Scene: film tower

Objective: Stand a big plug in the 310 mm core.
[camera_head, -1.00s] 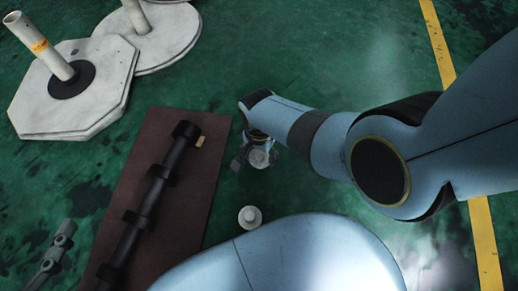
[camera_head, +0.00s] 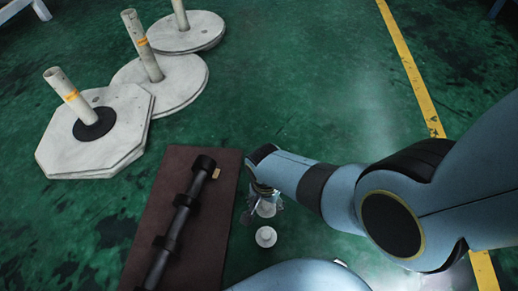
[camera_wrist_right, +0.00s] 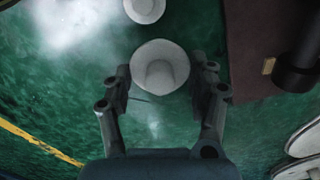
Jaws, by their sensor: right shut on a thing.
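Two white round plugs are near my base. My right gripper (camera_head: 263,201) is around one plug (camera_head: 267,209) and shut on it. In the right wrist view this plug (camera_wrist_right: 160,66) sits between the two fingers, its narrower raised part showing in the middle. The other plug (camera_head: 265,237) stands on the floor just below it in the head view, apart from the gripper. Three pale tubes stand on pale plates at the upper left: the near tube (camera_head: 67,91), the middle one (camera_head: 142,46) and the far one (camera_head: 180,14). I cannot tell which is the 310 mm core. My left gripper is out of view.
A brown mat (camera_head: 213,226) lies left of the plugs, with a long black shaft (camera_head: 178,230) carrying collars on it. The near octagonal plate (camera_head: 62,148) stands beyond the mat. Green floor is open in the upper middle. A yellow line (camera_head: 411,68) runs along the right.

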